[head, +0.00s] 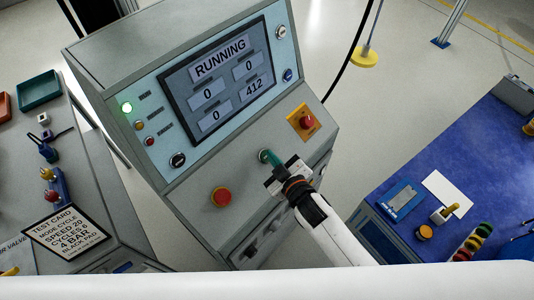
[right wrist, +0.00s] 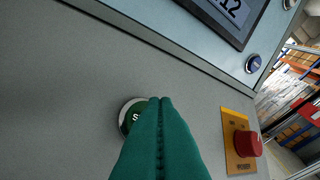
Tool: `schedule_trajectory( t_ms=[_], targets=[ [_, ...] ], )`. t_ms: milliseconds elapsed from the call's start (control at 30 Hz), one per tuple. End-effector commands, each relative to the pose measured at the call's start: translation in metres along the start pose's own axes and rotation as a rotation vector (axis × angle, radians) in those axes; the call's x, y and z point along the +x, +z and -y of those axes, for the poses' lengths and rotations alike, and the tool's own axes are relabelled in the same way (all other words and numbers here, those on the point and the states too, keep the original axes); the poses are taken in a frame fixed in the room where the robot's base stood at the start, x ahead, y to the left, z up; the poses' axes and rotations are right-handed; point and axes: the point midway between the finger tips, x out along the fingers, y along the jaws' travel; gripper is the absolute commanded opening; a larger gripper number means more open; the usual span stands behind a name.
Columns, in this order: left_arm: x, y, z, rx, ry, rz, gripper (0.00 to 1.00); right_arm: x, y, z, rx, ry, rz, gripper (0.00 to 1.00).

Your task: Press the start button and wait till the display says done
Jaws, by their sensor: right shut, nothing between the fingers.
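The grey control cabinet's display (head: 218,78) reads "RUNNING", with three fields at 0 and one at 412. A green lamp (head: 127,107) glows to its left. My right gripper (head: 265,156) is shut and empty, its teal fingers at the cabinet's sloping front panel. In the right wrist view, the closed fingertips (right wrist: 160,101) overlap the green start button (right wrist: 131,117), which has a pale ring and a visible "S"; the rest is hidden. I cannot tell whether they touch it. In the head view the fingers hide the button. My left gripper is out of view.
A test card (head: 67,232) lies on the left bench. A blue-topped table (head: 460,150) stands at right.

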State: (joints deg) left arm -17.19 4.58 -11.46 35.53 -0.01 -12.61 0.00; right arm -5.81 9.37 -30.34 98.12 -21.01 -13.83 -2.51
Motion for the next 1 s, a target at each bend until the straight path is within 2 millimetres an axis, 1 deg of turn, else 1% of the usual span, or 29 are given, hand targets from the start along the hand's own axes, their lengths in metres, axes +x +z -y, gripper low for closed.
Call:
schedule_trajectory(
  t_ms=[167,600,700,1000],
  targets=[
    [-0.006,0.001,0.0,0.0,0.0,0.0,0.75,-0.003,0.004,0.003,0.0,0.0,0.0,0.0],
    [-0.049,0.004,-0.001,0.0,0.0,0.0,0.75,-0.032,0.026,0.025,0.0,0.0,-0.001,0.0],
    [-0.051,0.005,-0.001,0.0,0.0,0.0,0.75,-0.035,0.027,0.026,0.0,0.0,-0.001,0.0],
    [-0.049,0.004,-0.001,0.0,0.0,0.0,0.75,-0.035,0.025,0.025,0.0,0.0,0.0,0.0]
  ],
)
